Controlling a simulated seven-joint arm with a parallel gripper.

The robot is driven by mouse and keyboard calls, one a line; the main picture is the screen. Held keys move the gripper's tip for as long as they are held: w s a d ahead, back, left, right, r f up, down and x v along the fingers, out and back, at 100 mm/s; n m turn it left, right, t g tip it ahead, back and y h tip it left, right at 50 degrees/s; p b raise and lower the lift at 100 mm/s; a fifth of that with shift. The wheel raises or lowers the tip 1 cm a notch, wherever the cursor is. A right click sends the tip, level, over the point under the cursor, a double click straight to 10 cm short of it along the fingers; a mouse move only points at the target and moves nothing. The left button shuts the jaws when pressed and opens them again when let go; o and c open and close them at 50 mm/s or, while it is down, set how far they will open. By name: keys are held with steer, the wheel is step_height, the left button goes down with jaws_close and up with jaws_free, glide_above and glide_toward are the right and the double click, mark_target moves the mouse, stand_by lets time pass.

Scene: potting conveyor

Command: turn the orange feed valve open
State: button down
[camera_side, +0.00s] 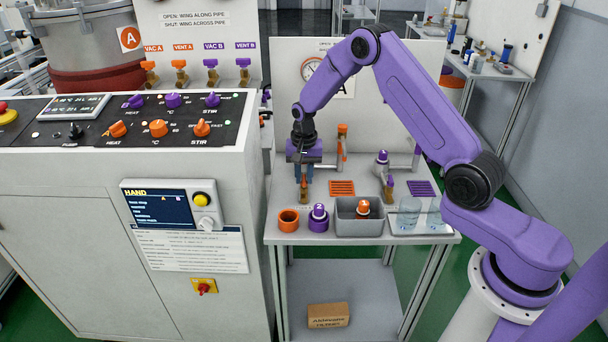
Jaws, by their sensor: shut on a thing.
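The orange feed valve (304,189) stands on the small table at the left, below my gripper; its brass body shows. My gripper (304,176) points straight down over it and is shut on its top. The wing is hidden between the fingers, so I cannot tell whether it lies along or across the pipe. A matching valve with a purple wing (389,187) stands to the right, clear of my gripper.
An orange-topped post (342,130) rises just behind my gripper. In front are an orange ring (288,221), a purple capped item (318,218), a grey bin (347,226) with an orange capped item, and glass beakers (409,214). The control cabinet (90,225) closes off the left.

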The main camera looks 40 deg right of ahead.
mark_target(304, 178)
steer(key=shift+r, duration=0.1)
steer(key=c, duration=1.2)
jaws_free()
step_height(304, 178, up, 17)
steer(key=shift+r, duration=0.2)
steer(key=s+a+r+n, duration=0.3)
steer(key=s+a+n, duration=0.8)
steer(key=s, duration=0.4)
steer(key=s+d+n, duration=0.1)
steer(key=s+n, duration=0.2)
steer(key=s, duration=0.5)
steer(key=s+d+f+n, duration=0.1)
steer(key=s+n, duration=0.3)
steer(key=s, duration=0.4)
steer(key=s+d+f+n, duration=0.1)
steer(key=s+n, duration=0.2)
steer(key=s, duration=0.5)
steer(key=shift+s+n, duration=0.25)
steer(key=shift+n, duration=0.05)
